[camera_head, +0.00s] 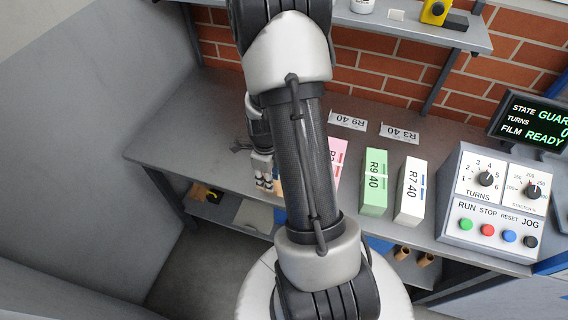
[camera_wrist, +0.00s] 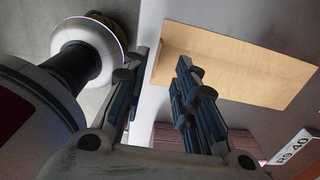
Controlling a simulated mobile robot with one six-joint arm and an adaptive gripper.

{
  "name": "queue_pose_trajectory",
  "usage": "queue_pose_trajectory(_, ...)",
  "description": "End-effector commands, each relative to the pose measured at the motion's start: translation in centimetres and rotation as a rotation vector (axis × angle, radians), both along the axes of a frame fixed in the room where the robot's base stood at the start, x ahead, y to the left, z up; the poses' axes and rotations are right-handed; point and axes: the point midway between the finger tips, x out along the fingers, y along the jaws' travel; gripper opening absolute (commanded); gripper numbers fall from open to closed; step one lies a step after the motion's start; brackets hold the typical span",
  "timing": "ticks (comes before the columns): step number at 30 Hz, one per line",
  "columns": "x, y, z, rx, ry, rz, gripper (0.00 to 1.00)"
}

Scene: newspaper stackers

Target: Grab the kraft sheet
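The kraft sheet (camera_wrist: 235,65) is a flat tan rectangle in the wrist view, with one end near my fingers and the rest reaching right. My gripper (camera_wrist: 160,65) is open, its two dark fingers apart with a gap between them. The sheet's near end lies by this gap; I cannot tell whether it is between the fingers or beyond them. In the head view my gripper (camera_head: 264,182) is low over the bench's front edge. A small tan patch shows beside it; my arm hides most of that spot.
On the bench (camera_head: 210,130) stand a pink stack (camera_head: 338,158), a green stack (camera_head: 375,182) and a white stack (camera_head: 411,190), right of my arm. A control box (camera_head: 492,205) and a screen (camera_head: 530,125) stand farther right. The bench's left part is mostly clear.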

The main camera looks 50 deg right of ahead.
Motion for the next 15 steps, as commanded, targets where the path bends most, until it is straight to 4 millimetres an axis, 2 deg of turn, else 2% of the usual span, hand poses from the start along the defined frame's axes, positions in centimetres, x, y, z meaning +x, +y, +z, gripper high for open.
queue_pose_trajectory(9, -0.3, 0.3, -4.7, 0.002, 0.002, 0.0, 0.27)
queue_pose_trajectory(15, -0.2, 0.3, -4.8, 0.001, -0.001, 0.0, 0.27)
